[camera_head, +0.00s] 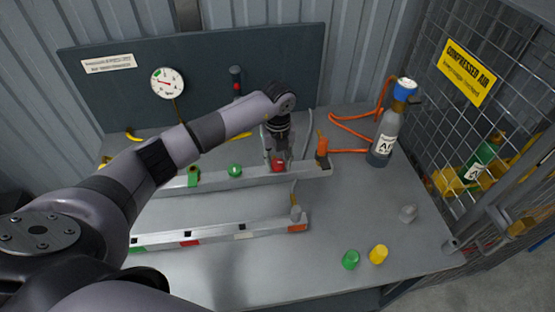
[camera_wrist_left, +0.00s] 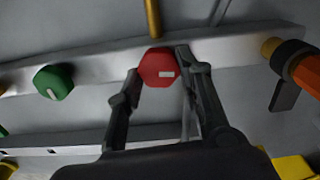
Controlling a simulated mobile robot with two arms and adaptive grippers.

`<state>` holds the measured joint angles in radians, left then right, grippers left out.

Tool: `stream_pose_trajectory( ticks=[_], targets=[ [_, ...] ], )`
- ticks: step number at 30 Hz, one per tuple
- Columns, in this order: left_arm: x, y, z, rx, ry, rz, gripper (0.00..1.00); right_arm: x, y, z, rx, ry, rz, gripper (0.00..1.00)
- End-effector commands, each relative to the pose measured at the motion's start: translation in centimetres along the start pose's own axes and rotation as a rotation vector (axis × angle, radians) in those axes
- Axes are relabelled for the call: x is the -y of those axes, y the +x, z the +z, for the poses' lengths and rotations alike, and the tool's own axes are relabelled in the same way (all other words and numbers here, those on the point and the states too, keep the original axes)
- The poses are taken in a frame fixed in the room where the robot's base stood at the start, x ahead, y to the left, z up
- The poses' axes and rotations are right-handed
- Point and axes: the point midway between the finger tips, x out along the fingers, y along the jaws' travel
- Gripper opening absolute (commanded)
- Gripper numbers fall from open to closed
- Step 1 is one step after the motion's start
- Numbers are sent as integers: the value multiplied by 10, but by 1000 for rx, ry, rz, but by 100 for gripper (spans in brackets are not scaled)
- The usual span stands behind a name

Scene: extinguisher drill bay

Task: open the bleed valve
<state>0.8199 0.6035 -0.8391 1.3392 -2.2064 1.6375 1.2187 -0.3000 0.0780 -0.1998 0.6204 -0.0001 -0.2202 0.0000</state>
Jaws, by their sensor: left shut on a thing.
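A red hexagonal knob (camera_head: 279,165) with a white mark sits on the front of the upper grey rail. It also shows in the left wrist view (camera_wrist_left: 157,70), its white mark lying nearly level. My left gripper (camera_head: 274,161) is shut on this red knob, with one finger on each side of it. I see no label that says which part is the bleed valve. Green knobs (camera_head: 235,170) sit further left on the same rail, and one shows in the left wrist view (camera_wrist_left: 54,82). An orange-handled fitting (camera_head: 322,148) is at the rail's right end. My right gripper is not in view.
A round gauge (camera_head: 167,83) hangs on the dark back panel. A grey bottle with a blue top (camera_head: 386,134) stands at the right, with an orange hose (camera_head: 350,127). A lower rail (camera_head: 265,230) and loose green (camera_head: 351,260) and yellow caps (camera_head: 378,254) lie in front.

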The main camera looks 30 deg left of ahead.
Motion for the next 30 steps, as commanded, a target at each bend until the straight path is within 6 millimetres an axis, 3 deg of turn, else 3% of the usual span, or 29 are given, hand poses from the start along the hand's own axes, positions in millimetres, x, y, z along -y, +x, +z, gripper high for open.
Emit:
stream_pose_trajectory(
  ticks=[12,28,29,30],
  targets=[
    [1,-1,2,3,-174,-1,6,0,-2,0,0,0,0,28],
    [1,-1,2,3,-194,-2,6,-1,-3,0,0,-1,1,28],
    [1,-1,2,3,-194,-2,36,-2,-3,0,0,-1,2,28],
    [1,-1,2,3,-194,-2,38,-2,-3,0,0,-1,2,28]
  ],
)
